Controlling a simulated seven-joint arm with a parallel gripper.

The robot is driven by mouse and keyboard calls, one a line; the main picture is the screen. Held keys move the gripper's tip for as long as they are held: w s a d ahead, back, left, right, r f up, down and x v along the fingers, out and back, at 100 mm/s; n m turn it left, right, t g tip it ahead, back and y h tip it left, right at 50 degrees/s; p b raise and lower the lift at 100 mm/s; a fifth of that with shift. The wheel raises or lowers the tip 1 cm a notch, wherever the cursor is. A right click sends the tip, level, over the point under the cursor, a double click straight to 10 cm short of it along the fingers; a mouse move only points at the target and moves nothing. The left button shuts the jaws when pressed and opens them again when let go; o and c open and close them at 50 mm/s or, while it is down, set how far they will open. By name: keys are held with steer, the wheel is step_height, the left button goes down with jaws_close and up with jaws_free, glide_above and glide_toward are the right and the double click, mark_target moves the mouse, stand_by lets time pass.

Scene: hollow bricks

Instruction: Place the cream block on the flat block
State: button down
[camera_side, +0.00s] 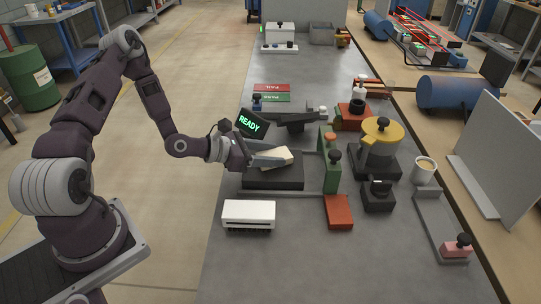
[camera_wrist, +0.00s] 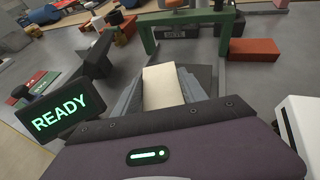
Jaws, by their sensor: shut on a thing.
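The cream block (camera_side: 277,158) is held between the two grey fingers of my gripper (camera_side: 270,158), a little tilted. It also shows between the fingers in the wrist view (camera_wrist: 163,86). Below it is a dark flat slab (camera_side: 272,182), which also shows behind the block in the wrist view (camera_wrist: 204,75). The block appears to be above the slab; I cannot tell whether they touch. A red-orange flat block (camera_side: 339,212) lies to the right and nearer the camera. I cannot tell which of these is the flat block.
A green arch (camera_side: 332,165) stands just right of the slab. A white slotted box (camera_side: 248,215) is in front. A yellow-topped machine (camera_side: 382,134), a black-knobbed device (camera_side: 377,195) and a cup (camera_side: 424,170) stand further right. The front grey tabletop (camera_side: 290,270) is clear.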

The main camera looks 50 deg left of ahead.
steer(key=shift+f, duration=0.2)
steer(key=shift+f, duration=0.1)
steer(key=c, duration=0.6)
jaws_free()
